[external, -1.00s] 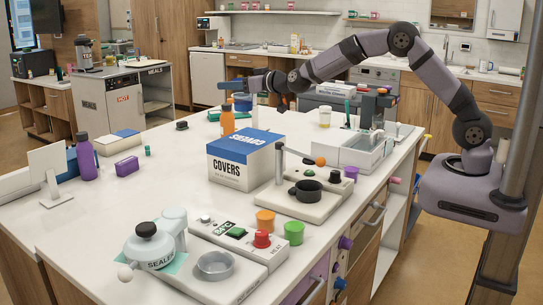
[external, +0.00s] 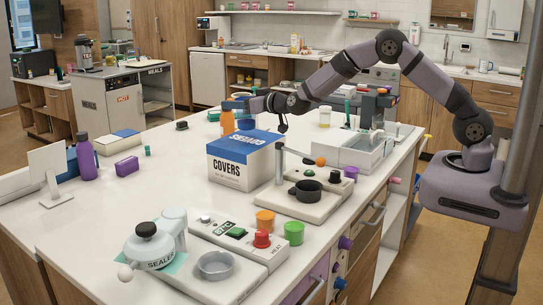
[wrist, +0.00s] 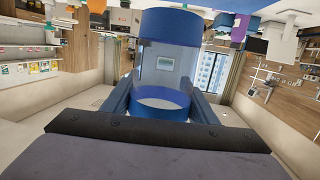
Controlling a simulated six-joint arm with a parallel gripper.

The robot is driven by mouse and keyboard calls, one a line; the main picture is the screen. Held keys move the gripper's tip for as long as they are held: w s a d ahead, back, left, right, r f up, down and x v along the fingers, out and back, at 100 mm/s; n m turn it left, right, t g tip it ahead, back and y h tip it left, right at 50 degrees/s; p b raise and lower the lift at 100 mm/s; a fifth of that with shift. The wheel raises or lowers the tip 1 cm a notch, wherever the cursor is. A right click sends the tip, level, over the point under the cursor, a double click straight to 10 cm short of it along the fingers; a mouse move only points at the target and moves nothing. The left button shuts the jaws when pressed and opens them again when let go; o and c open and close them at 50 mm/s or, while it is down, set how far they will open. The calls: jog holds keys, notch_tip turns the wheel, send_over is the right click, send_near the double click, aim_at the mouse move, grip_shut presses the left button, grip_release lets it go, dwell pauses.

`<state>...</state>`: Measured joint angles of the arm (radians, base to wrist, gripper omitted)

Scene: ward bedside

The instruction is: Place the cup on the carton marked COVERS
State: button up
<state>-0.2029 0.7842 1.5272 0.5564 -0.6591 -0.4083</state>
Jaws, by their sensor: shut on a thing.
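The cup (wrist: 166,62) is clear with blue bands at both ends. In the wrist view it stands between my two fingers, and my gripper (wrist: 162,106) is shut on it. In the external view my gripper (external: 238,104) is above the table, just behind the carton marked COVERS (external: 238,165). Only a small blue part of the cup (external: 245,122) shows there, under my gripper. The carton is white with a blue top and stands upright on the table. The gap between cup and carton top cannot be judged.
An orange bottle (external: 227,123) stands close behind the carton, beside my gripper. A hot plate with a dark pan (external: 308,191) and a post is right of the carton. A purple bottle (external: 87,158) stands at left. The white table left of the carton is mostly clear.

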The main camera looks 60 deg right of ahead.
jog(key=shift+f+p, duration=0.55)
jog(key=shift+f, duration=1.25)
jog(key=shift+f, duration=0.3)
jog(key=o, duration=1.1)
jog(key=shift+r, duration=0.1)
jog(key=shift+r, duration=0.15)
jog(key=b+v, duration=0.4)
jog(key=v, duration=0.8)
jog(key=shift+b, duration=0.4)
